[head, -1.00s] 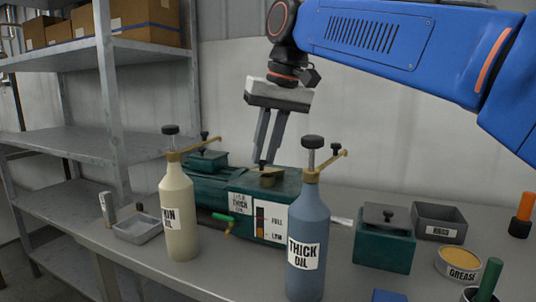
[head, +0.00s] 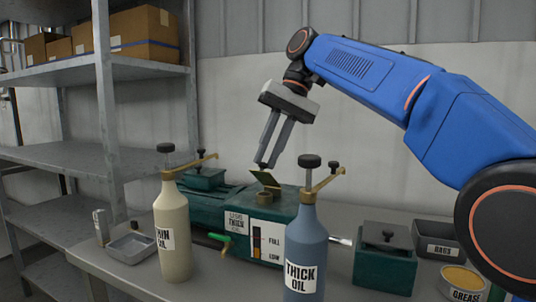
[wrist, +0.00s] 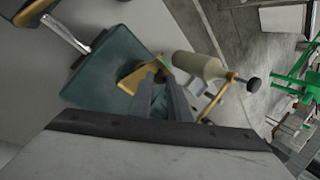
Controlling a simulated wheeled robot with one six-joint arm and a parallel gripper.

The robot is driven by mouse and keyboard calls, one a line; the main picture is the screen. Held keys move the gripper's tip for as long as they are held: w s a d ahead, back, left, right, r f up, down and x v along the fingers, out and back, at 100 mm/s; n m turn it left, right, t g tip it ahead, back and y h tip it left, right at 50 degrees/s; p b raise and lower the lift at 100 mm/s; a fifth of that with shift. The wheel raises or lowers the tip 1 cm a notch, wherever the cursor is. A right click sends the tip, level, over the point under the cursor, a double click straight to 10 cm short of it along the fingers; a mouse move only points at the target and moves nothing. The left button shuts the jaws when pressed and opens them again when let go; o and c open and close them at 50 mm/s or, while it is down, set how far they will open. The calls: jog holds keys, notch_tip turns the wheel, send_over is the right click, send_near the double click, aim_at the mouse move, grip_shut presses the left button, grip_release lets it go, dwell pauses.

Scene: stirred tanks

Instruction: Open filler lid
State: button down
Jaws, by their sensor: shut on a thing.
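The green tank (head: 245,222) with a "USE THICK OIL" label and a FULL/LOW gauge stands on the bench. Its small filler lid (head: 265,178) is tilted up above the brass filler neck (head: 267,197). My gripper (head: 267,163) reaches down from above, fingers together on a dark knob at the lid's upper edge. In the wrist view the fingers (wrist: 160,72) point at the tank (wrist: 108,70) and hide most of the grip; the brass lid area (wrist: 138,75) shows beside them.
The thin oil bottle (head: 176,225) and thick oil bottle (head: 307,245), each with a pump top, stand in front of the tank. Metal shelving (head: 105,130) is at left.

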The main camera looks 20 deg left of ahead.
jog(key=c, duration=1.7)
grip_release()
jog(key=shift+o, duration=0.2)
jog(key=shift+s, duration=0.1)
